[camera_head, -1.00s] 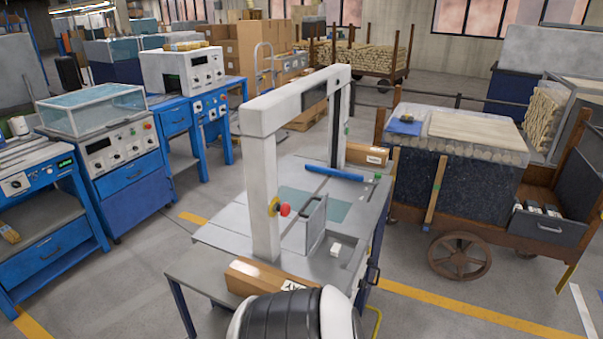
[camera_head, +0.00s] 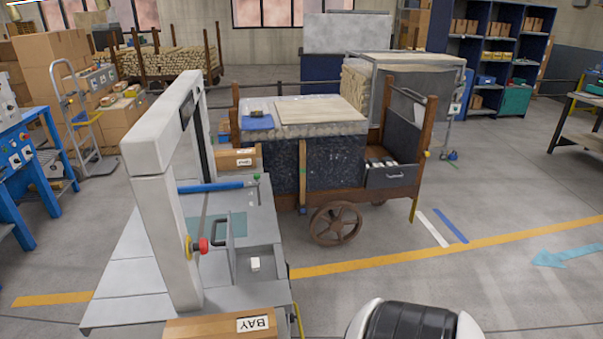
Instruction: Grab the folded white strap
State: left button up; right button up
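A small white item (camera_head: 254,263) lies on the grey top of the machine table (camera_head: 262,286), close to its right edge. It is too small to tell for sure whether it is the folded white strap. It lies to the right of an upright grey panel with a dark handle (camera_head: 219,229). Neither of my grippers is in view. A black and white rounded part at the bottom edge looks like part of my own body.
A white gantry frame (camera_head: 167,220) with a red knob (camera_head: 203,245) stands over the table. A cardboard box labelled BAY (camera_head: 205,328) is at the table's near edge. A wheeled wooden cart (camera_head: 335,224) stands behind.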

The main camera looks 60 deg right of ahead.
aim_at(255, 268)
jog(key=i+z, duration=0.25)
jog(key=z, duration=0.2)
jog(key=i+j+z, duration=0.15)
jog(key=z, duration=0.3)
jog(key=i+j+z, duration=0.2)
jog(key=z, duration=0.25)
jog(key=i+j+z, duration=0.25)
jog(key=z, duration=0.15)
jog(key=i+j+z, duration=0.1)
jog(key=j+z, duration=0.2)
jog(key=z, duration=0.15)
jog(key=k+z, duration=0.35)
jog(key=k+l+z, duration=0.15)
jog(key=k+z, duration=0.2)
